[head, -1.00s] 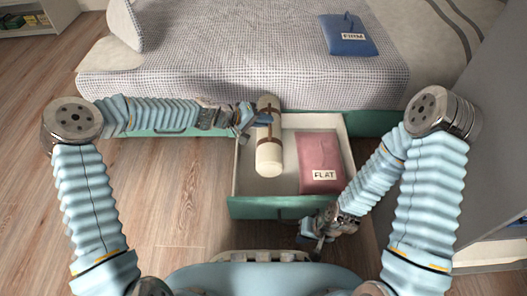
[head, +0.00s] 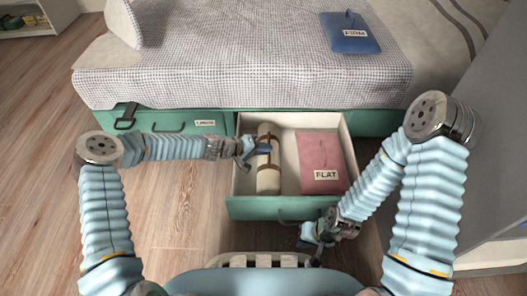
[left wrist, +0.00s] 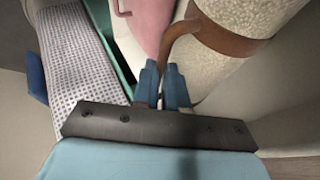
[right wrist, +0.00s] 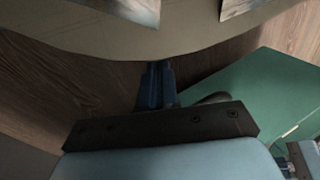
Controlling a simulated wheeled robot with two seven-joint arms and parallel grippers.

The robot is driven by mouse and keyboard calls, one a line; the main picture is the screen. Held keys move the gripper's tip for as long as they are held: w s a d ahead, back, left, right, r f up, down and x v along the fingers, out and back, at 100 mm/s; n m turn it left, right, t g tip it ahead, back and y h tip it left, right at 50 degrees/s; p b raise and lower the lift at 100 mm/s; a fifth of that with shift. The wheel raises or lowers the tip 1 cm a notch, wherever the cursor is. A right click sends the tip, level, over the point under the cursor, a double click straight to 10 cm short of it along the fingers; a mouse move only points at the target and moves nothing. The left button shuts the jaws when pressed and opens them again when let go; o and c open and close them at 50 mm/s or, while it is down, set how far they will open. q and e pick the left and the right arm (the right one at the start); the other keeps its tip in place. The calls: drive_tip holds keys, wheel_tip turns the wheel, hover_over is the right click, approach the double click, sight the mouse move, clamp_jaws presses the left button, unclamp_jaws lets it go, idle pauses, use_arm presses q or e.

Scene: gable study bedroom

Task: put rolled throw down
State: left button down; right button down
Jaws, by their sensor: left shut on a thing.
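The rolled throw (head: 268,180) is a cream roll with brown straps. It lies lengthwise within the left side of the open drawer (head: 262,208), beside the pink FLAT pouch (head: 319,158). Whether it bears on the drawer floor is hard to tell. My left gripper (head: 262,148) is shut on the roll's brown strap handle. The left wrist view shows the strap (left wrist: 178,38) between its fingers and the cream roll (left wrist: 235,75) close by. My right gripper (head: 312,246) is low at the drawer's front; its fingers (right wrist: 157,85) look shut together with nothing visible between them.
The bed (head: 240,65) stands behind the drawer, with a blue FIRM pouch (head: 350,35) on top. A closed green drawer (head: 165,122) is at the left. A grey panel (head: 490,150) bounds the right side. Wooden floor (head: 45,150) is free at the left.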

use_arm(q)
drive_tip(key=shift+f, duration=0.3)
drive_tip(key=c, duration=1.2)
unclamp_jaws()
drive_tip(key=shift+o, duration=0.2)
drive_tip(key=p+v, duration=0.2)
drive_tip(key=v, duration=1)
